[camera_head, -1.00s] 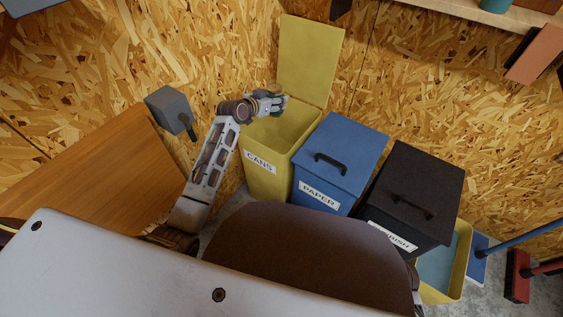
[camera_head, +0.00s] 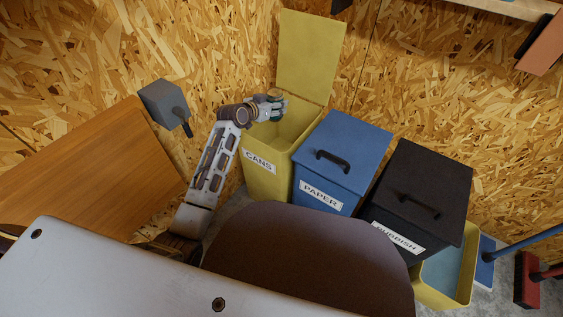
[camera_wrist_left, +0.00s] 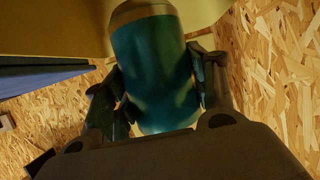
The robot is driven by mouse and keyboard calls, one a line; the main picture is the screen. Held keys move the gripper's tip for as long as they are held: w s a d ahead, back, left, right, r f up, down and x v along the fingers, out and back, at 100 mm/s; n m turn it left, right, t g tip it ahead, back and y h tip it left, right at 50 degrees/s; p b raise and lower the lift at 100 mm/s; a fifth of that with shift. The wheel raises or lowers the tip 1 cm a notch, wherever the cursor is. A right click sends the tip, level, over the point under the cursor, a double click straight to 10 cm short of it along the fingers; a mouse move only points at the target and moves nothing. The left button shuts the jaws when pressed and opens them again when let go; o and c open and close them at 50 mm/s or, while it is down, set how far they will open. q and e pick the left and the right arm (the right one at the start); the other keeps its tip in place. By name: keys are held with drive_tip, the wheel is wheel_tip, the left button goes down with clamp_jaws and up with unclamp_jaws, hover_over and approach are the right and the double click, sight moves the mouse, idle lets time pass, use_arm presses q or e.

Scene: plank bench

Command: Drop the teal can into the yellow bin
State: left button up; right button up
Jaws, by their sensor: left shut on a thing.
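The yellow bin (camera_head: 268,176) is labelled CANS and stands with its lid (camera_head: 309,55) raised against the wall. My left gripper (camera_head: 274,104) is over the bin's open top, near its back left rim. It is shut on the teal can (camera_head: 276,115), which shows only as a small part in the head view. In the left wrist view the teal can (camera_wrist_left: 155,70) fills the middle, between the fingers of the left gripper (camera_wrist_left: 160,98). My right gripper is not in view.
A closed blue bin (camera_head: 342,155) labelled PAPER and a closed black bin (camera_head: 425,185) labelled RUBBISH stand right of the yellow bin. A smaller yellow container (camera_head: 447,290) sits beyond them. A wooden surface (camera_head: 90,175) and a grey box-shaped object (camera_head: 163,103) are at left.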

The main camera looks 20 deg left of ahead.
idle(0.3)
use_arm(q)
drive_tip(key=o, duration=0.9)
drive_tip(key=shift+v, duration=6)
